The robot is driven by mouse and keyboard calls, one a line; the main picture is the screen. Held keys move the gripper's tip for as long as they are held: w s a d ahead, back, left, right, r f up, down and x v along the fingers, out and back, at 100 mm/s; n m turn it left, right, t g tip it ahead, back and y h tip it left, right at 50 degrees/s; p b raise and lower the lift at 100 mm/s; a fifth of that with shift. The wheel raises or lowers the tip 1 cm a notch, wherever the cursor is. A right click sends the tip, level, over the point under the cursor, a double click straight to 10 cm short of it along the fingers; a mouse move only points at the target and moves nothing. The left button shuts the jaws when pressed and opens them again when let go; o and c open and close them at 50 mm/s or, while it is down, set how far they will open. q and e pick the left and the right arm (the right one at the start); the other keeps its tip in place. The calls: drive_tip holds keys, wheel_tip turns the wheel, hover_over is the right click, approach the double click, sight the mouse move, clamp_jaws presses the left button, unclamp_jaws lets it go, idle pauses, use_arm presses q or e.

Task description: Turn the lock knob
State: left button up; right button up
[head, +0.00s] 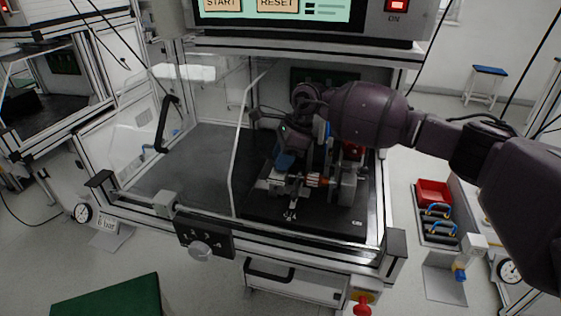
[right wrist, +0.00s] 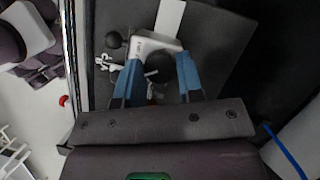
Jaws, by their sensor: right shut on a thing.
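My right gripper (head: 303,152) reaches down inside the test cell from the right. In the right wrist view its two blue fingers (right wrist: 158,82) stand either side of a round black knob (right wrist: 159,67), shut on it. This knob sits by a light grey block (right wrist: 150,43); I take it for the lock knob. In the head view the gripper and fixture parts hide the held knob. My left gripper is not in view.
A dark plate (head: 182,165) fills the cell floor, with clear room on its left. A numbered panel with a grey dial (head: 200,250) is on the front edge. A red bin (head: 433,192) stands at right.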

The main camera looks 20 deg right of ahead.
drive_tip(key=shift+n+g+b, duration=0.3)
drive_tip(key=shift+n+b, duration=0.15)
drive_tip(key=shift+n, duration=0.35)
drive_tip(key=o, duration=0.9)
drive_tip(key=shift+r, duration=0.1)
drive_tip(key=shift+r+p, duration=0.55)
drive_tip(key=shift+r, duration=9.45)
